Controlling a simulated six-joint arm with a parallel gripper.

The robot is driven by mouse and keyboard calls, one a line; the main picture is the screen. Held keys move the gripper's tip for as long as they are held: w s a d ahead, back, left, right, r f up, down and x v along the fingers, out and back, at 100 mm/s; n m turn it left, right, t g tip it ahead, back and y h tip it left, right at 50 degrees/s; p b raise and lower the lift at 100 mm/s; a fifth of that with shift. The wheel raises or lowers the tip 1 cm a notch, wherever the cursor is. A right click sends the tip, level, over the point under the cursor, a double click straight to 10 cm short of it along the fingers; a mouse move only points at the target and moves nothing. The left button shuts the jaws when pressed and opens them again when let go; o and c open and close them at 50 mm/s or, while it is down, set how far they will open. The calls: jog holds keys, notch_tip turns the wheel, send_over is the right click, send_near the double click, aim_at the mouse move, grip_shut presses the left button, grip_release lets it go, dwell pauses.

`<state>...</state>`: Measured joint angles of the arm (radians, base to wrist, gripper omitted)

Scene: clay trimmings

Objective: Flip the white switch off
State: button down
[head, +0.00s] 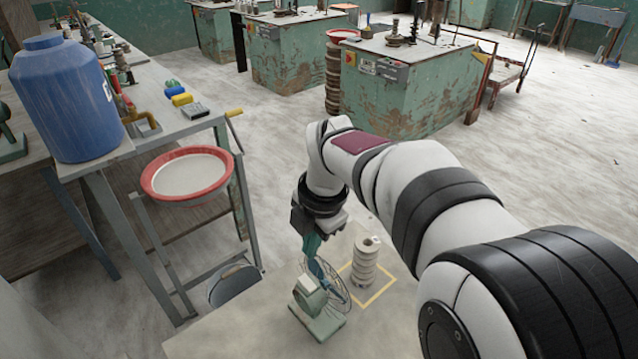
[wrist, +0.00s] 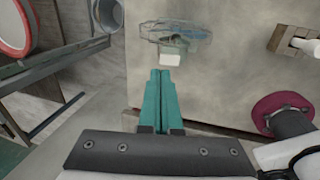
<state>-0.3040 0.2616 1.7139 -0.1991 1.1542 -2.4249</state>
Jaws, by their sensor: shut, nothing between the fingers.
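A small green desk fan (head: 328,322) with a wire cage and a pale boxy housing stands on the table near its front. In the wrist view the fan's cage (wrist: 185,30) lies just beyond my fingertips, with a small white block (wrist: 170,60) at its near side. I cannot tell whether this block is the white switch or part of the housing, nor which way a switch is set. My gripper (head: 318,264) points down at the fan, close to its housing and cage. In the wrist view its teal fingers (wrist: 160,74) are together and hold nothing.
A stack of pale discs (head: 364,264) stands in a yellow square outline (head: 381,294) right of the fan, close to it. A red-rimmed basin (head: 188,175) and blue barrel (head: 68,98) are at left. The table is bare around the fan's left.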

aim_at(306, 275)
jog(key=f, duration=0.5)
jog(key=w+a+f, duration=0.1)
jog(key=f, duration=0.1)
jog(key=shift+f, duration=0.15)
jog(key=shift+a, duration=0.1)
